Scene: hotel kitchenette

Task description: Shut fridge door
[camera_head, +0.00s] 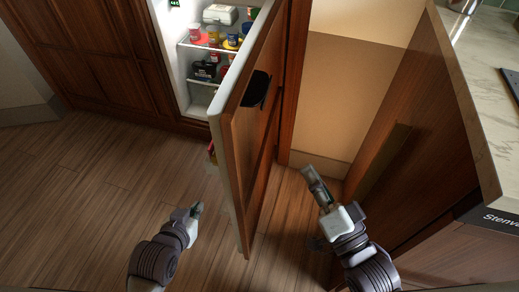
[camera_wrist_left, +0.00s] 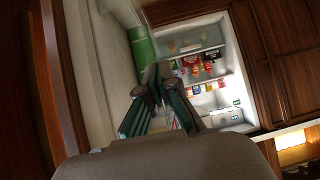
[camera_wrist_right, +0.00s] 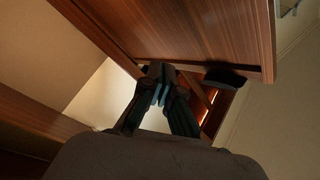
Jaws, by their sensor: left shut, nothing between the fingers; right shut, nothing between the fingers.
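The fridge door (camera_head: 236,150) stands wide open in the head view, seen nearly edge-on, with a wooden outer face and a dark handle (camera_head: 257,90). The lit fridge interior (camera_head: 188,75) shows behind it to the left. My left gripper (camera_head: 197,209) is shut and empty, low on the inner side of the door, apart from it. In the left wrist view the door's inner side (camera_wrist_left: 98,70) is at left. My right gripper (camera_head: 309,172) is shut and empty, on the outer side of the door. The right wrist view shows the door's wooden face (camera_wrist_right: 190,35) and dark handle (camera_wrist_right: 224,78).
Fridge shelves hold several jars, cans and boxes (camera_head: 205,70). A wooden cabinet with a marble counter (camera_head: 480,90) stands close on the right of my right arm. Wooden panels (camera_head: 85,60) line the left back. Bare floor (camera_head: 90,200) is free at left.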

